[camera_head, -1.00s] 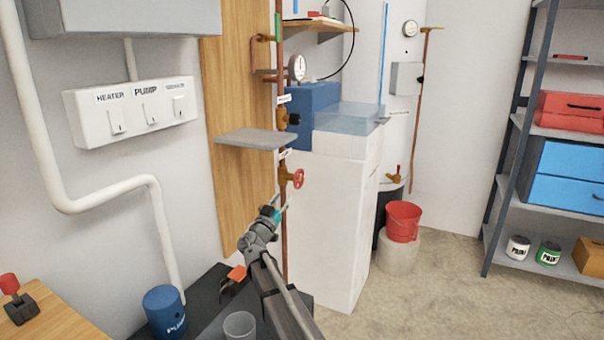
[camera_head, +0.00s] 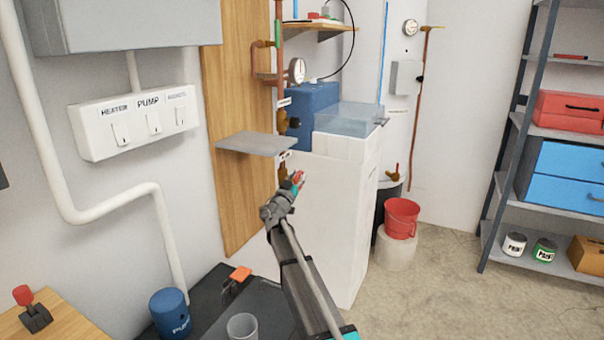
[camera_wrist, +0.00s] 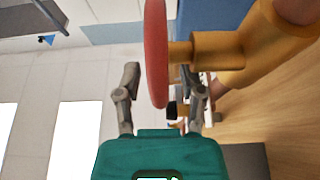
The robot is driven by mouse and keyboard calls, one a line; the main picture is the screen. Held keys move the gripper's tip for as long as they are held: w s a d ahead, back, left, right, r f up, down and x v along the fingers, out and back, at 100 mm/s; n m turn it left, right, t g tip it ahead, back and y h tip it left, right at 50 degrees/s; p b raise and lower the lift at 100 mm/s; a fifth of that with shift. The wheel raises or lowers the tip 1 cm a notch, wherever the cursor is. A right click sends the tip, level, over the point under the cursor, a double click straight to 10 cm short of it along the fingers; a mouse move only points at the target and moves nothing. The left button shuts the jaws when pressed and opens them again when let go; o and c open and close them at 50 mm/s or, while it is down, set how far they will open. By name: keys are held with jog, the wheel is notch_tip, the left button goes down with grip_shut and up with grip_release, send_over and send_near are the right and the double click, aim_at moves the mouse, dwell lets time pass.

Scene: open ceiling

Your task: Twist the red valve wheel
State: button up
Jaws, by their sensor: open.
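The red valve wheel (camera_wrist: 156,52) shows large and edge-on in the wrist view, on a brass stem and valve body (camera_wrist: 225,48). My gripper (camera_wrist: 163,85) is open, and the lower rim of the wheel is between its two fingers in that picture. I cannot tell whether either finger touches the rim. In the head view my gripper (camera_head: 291,186) is at the valve on the copper pipe. It hides most of the wheel, and only a small red part (camera_head: 300,177) shows.
A grey shelf (camera_head: 254,144) juts out just above the valve. A white block (camera_head: 330,220) stands right behind the gripper. A blue pump (camera_head: 170,312), an orange-topped item (camera_head: 241,273) and a clear cup (camera_head: 242,326) are below. Open floor lies to the right.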

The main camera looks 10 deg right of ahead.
jog(key=shift+w+d+r, duration=0.1)
jog(key=shift+w, duration=0.05)
grip_shut()
jog(key=shift+d, duration=0.35)
jog(key=shift+a, duration=0.2)
jog(key=shift+r+g+y+p, duration=0.2)
jog(key=shift+g+y+p, duration=0.15)
jog(key=shift+p, duration=0.75)
